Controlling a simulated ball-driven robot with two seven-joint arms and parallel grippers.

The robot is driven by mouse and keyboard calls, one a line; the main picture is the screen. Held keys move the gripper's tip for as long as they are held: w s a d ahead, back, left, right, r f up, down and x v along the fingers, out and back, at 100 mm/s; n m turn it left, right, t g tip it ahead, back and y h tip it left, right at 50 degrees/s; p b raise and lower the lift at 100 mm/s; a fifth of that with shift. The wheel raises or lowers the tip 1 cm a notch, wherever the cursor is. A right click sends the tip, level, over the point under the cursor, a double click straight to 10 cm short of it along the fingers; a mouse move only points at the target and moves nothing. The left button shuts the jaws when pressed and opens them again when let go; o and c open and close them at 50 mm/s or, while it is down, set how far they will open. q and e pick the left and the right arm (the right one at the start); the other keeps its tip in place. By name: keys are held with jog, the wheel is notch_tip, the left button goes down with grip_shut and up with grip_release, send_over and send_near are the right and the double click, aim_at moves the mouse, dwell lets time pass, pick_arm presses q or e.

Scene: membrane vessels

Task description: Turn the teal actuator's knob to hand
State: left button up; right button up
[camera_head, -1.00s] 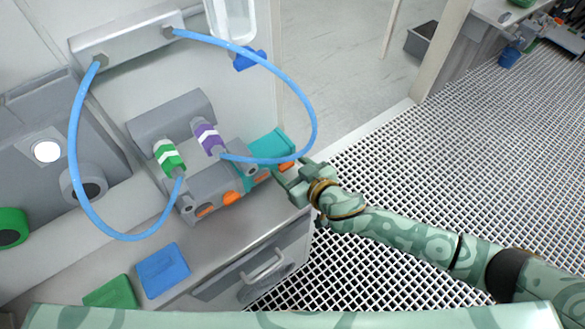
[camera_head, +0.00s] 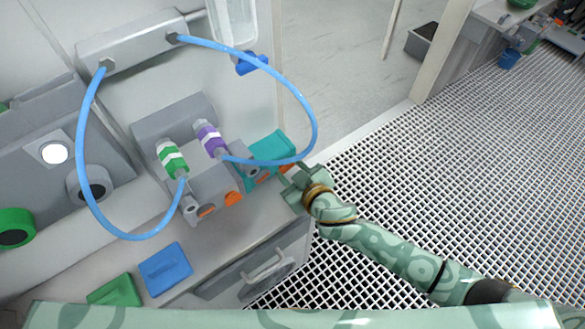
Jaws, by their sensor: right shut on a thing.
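The teal actuator (camera_head: 268,149) is a teal block at the right end of the grey unit on the counter. Small orange parts show along its front edge. My right gripper (camera_head: 288,176) is at its front right side, shut on what appears to be the actuator's knob. The fingers mostly hide the knob, so its exact setting cannot be told. My left gripper is not in view.
A green-banded connector (camera_head: 171,156) and a purple-banded connector (camera_head: 210,139) stand on the grey unit, close left. Blue tubing (camera_head: 312,112) loops just above my right gripper. Blue (camera_head: 165,269) and green (camera_head: 115,291) blocks lie at the front left. Grating floor is clear at right.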

jog(key=shift+s+a+f+n+t+h+b, duration=0.1)
jog(key=shift+n+t+h+b, duration=0.1)
jog(key=shift+n, duration=0.15)
jog(key=shift+s+f+n+t+h+b, duration=0.1)
jog(key=shift+n+t, duration=0.1)
jog(key=shift+n, duration=0.15)
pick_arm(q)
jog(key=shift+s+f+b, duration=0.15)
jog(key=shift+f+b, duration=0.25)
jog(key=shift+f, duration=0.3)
pick_arm(e)
jog(key=shift+a+n+t+h, duration=0.1)
jog(key=shift+n+t+h, duration=0.2)
jog(key=shift+n, duration=0.3)
jog(key=o, duration=1)
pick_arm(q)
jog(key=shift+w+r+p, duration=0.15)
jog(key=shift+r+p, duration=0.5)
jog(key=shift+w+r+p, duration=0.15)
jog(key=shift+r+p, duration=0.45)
pick_arm(e)
jog(key=v, duration=1.6)
jog(key=shift+s, duration=0.15)
jog(key=shift+r, duration=0.1)
